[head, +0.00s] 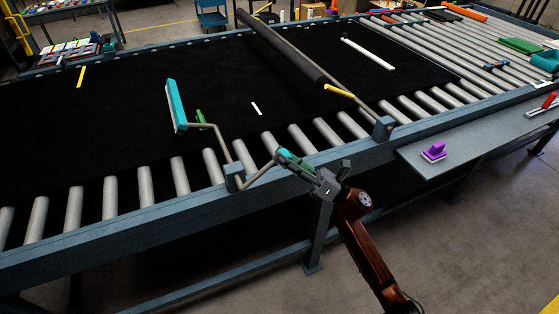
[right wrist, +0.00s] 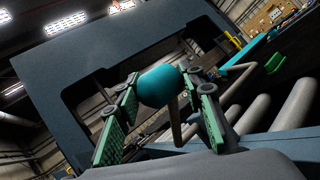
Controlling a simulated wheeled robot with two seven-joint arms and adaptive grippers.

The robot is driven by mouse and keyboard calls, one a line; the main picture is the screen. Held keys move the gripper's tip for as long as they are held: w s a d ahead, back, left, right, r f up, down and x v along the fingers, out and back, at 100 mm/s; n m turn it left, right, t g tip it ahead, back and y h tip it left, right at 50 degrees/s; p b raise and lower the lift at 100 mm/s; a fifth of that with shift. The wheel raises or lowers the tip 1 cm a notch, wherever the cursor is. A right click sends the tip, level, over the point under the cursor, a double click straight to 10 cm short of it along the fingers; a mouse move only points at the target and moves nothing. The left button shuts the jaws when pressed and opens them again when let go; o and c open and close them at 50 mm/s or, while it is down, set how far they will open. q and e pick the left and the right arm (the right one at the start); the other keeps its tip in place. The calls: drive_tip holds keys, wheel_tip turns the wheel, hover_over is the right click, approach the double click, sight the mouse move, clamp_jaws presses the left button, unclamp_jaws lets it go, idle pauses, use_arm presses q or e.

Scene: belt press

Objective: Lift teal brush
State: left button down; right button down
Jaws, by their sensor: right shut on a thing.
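The teal brush (head: 176,104) has a long teal head with a pale edge, over the near left part of the black belt. I cannot tell whether it touches the belt. A bent metal rod runs from it to a bracket (head: 235,178) on the near rail and on to a teal handle. My right gripper (head: 288,160) is shut on this handle, just outside the rail. In the right wrist view, the rounded teal handle (right wrist: 160,86) sits between the green finger pads. My left gripper is not in view.
A long black roller (head: 282,46) with a yellow grip (head: 339,90) lies across the belt. A green piece (head: 201,119) is beside the brush rod. A grey side shelf (head: 470,134) at right holds a purple-handled tool (head: 434,152). The floor at front right is clear.

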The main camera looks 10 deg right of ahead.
drive_tip(key=shift+w+d+f+m+t+b, duration=0.15)
drive_tip(key=shift+d+f+m+t+b, duration=0.2)
drive_tip(key=shift+f+m+t+b, duration=0.25)
drive_tip(key=c, duration=1.5)
unclamp_jaws()
drive_tip(key=shift+d, duration=0.1)
drive_tip(key=shift+o, duration=1.2)
drive_tip(key=v, duration=1.2)
